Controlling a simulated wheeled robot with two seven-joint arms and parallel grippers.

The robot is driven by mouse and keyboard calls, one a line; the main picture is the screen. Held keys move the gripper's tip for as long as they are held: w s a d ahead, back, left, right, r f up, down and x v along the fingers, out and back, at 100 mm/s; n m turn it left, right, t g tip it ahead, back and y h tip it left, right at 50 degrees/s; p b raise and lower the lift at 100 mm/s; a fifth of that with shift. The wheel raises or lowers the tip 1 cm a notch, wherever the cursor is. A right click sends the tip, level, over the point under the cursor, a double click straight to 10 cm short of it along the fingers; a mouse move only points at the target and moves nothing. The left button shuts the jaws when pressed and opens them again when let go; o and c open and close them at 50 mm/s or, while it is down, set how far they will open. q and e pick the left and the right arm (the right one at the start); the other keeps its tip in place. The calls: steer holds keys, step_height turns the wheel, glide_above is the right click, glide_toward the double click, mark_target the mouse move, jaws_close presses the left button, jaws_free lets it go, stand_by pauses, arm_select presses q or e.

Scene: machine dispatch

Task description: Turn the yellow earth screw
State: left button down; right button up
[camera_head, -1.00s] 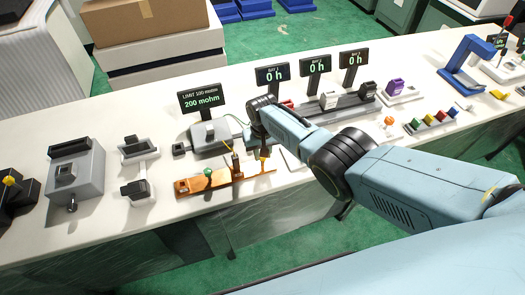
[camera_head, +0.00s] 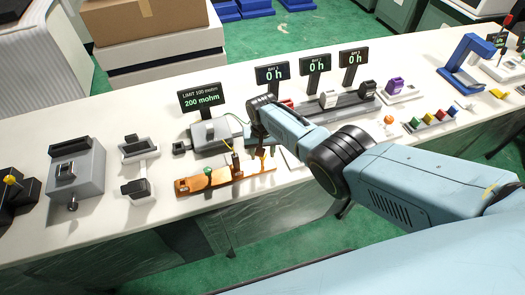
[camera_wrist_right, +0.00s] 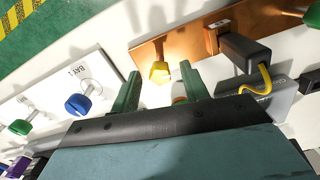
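The yellow earth screw (camera_wrist_right: 160,72) stands at the edge of a copper plate (camera_wrist_right: 185,47) in the right wrist view. My right gripper (camera_wrist_right: 161,88) is open, with one green finger on each side of the screw in the picture; I cannot tell whether either touches it. In the head view the right gripper (camera_head: 262,158) points down over the right end of the copper plate (camera_head: 240,173), and the screw cannot be made out there. A black clamp (camera_wrist_right: 245,52) with a yellow cable sits on the plate. A display (camera_head: 202,97) reads 200 mohm, limit 100. My left gripper is out of view.
A green knob (camera_head: 208,171) stands on the plate's left part. A grey device (camera_head: 210,132) lies behind it. Bay displays (camera_head: 272,73) and a dark rail (camera_head: 345,107) stand behind my right arm.

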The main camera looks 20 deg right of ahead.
steer(key=shift+w+r+p, duration=0.1)
steer(key=shift+r+p, duration=0.25)
steer(key=shift+r, duration=0.2)
step_height(320, 180, up, 12)
steer(key=p, duration=0.4)
steer(key=shift+r, duration=0.15)
